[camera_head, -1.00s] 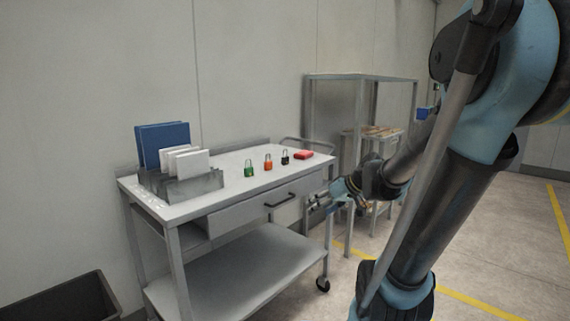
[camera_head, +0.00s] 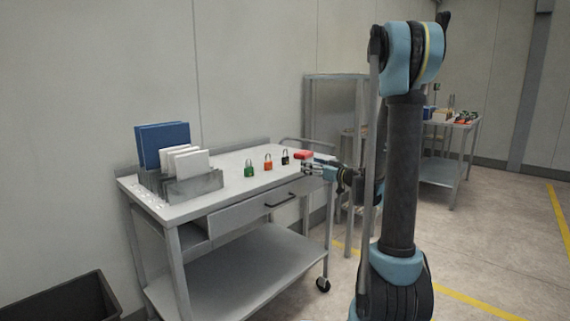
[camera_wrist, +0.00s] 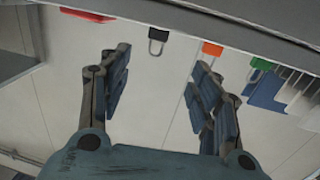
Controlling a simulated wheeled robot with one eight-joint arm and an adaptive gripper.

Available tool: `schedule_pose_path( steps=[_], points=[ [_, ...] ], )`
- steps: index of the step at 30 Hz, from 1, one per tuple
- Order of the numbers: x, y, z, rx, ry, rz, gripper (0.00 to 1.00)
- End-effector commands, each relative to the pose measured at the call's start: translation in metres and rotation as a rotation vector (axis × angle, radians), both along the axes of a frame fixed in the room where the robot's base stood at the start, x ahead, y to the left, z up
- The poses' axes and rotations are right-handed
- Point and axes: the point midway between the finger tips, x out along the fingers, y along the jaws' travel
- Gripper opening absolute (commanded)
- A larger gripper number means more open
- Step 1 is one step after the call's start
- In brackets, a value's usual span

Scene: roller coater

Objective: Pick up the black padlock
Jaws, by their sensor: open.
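The black padlock (camera_head: 285,158) stands upright on the grey cart's top, between the orange padlock (camera_head: 268,162) and a red object (camera_head: 304,155). In the wrist view the black padlock (camera_wrist: 157,34) shows upside down, beyond and between the spread fingers. My gripper (camera_head: 308,170) is at the right end of the cart, near the red object and to the right of the black padlock. In the wrist view my gripper (camera_wrist: 158,80) is open with nothing between its fingers.
A green padlock (camera_head: 249,169) stands left of the orange one. A file rack (camera_head: 190,187) with blue and white binders fills the cart's left end. The cart's drawer (camera_head: 265,205) is below the top's front edge. Another table (camera_head: 440,170) stands at the back right.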

Motion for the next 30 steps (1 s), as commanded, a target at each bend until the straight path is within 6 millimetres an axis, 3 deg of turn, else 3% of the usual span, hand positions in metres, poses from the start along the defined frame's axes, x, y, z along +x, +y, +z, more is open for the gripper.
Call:
schedule_pose_path(
  steps=[5,21,30],
  points=[
    [0.012,0.006,0.000,0.006,-0.015,-0.005,0.57],
    [0.076,0.071,0.000,0.005,-0.013,-0.005,0.57],
    [0.092,0.085,0.000,0.005,-0.013,-0.007,0.57]
  ],
)
